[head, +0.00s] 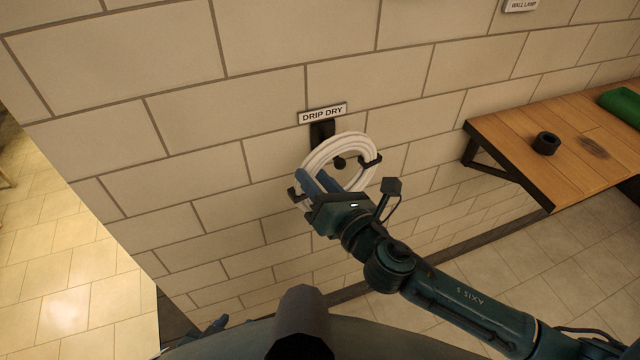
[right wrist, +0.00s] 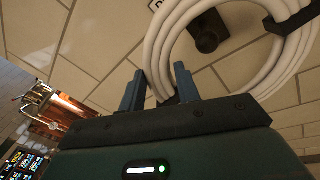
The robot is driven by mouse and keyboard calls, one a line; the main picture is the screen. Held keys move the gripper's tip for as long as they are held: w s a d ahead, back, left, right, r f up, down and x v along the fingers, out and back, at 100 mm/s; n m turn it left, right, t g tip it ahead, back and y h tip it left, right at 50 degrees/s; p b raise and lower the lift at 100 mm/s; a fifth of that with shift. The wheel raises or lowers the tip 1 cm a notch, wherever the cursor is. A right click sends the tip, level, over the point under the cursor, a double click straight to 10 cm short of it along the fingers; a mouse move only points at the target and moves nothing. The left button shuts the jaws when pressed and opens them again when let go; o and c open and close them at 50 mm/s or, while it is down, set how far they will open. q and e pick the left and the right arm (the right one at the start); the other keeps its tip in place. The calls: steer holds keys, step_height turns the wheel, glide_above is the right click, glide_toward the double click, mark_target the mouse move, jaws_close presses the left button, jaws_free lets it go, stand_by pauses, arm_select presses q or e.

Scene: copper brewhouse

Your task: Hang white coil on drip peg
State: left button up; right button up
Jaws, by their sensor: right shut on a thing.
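The white coil (head: 352,140) is a ring of several turns with a dark tie on its right side. It is in front of the wall at the DRIP DRY sign (head: 322,114). The dark drip peg (head: 339,163) shows through the coil's opening; its plate (head: 321,130) is partly covered. The right wrist view also shows the coil (right wrist: 160,42) around the peg's end (right wrist: 208,31). I cannot tell whether the peg passes through the ring. My right gripper (head: 318,181) is shut on the coil's lower left. My left gripper (head: 212,328) barely shows at the bottom edge, its jaws unclear.
A wooden wall bench (head: 510,134) at the right holds a black ring (head: 546,143) and a green item (head: 624,103). A WALL LAMP label (head: 522,5) is at the top right. The wall ends at the left, with open tiled floor (head: 60,270) beyond.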

steer(key=shift+d+x, duration=0.25)
steer(key=shift+x, duration=1.05)
steer(key=shift+w+a+f+b, duration=0.2)
steer(key=shift+w+f+b, duration=0.3)
steer(key=shift+w+f, duration=0.2)
